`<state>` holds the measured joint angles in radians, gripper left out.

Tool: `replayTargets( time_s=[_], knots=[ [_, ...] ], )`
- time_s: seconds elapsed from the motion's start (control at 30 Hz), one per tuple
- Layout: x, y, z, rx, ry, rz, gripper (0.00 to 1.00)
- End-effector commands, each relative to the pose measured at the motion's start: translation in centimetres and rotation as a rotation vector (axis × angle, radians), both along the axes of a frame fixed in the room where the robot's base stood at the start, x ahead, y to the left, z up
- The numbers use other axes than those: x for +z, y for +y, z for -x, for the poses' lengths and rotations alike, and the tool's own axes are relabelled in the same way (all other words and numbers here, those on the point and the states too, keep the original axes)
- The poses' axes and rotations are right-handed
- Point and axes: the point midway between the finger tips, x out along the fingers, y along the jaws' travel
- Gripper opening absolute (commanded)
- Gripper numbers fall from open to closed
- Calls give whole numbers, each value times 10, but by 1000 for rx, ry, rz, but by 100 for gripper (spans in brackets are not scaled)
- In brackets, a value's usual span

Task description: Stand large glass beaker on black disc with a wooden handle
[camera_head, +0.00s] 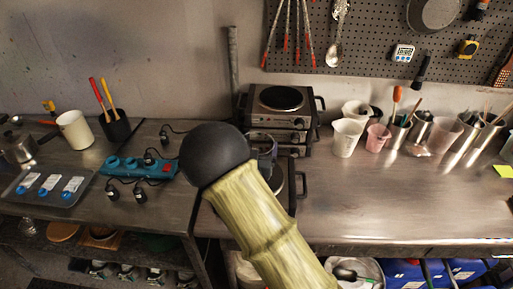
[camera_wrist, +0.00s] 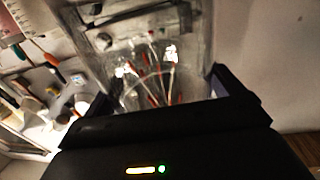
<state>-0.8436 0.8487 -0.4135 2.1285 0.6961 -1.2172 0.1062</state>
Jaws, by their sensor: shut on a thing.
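My gripper (camera_wrist: 160,92) is shut on a clear glass vessel, which I take to be the large glass beaker (camera_wrist: 150,60). Its wall fills the middle of the wrist view between the two dark fingers. In the head view a part of the glass (camera_head: 265,146) shows just right of my arm's black joint, in front of the hot plates. My arm hides most of it and the gripper there. I cannot tell whether its base touches anything. A dark round thing with wood by it (camera_head: 101,233) lies on the left lower shelf; I cannot tell if it is the black disc.
A blue power strip (camera_head: 135,167) and a tray (camera_head: 48,187) lie left. Cups (camera_head: 347,137) and metal pots line the right back. The right counter front (camera_head: 390,205) is clear.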

Motion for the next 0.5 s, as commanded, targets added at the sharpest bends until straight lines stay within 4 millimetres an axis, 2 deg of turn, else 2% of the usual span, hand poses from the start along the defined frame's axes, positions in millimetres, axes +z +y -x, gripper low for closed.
replayTargets(
  time_s=[0.3, 0.33, 0.37, 0.5],
  knots=[
    [1, 0, 0, 0, -4, -1, 26],
    [1, 0, 0, 0, -4, -1, 97],
    [1, 0, 0, 0, -4, -1, 100],
    [1, 0, 0, 0, -3, -1, 100]
  ],
)
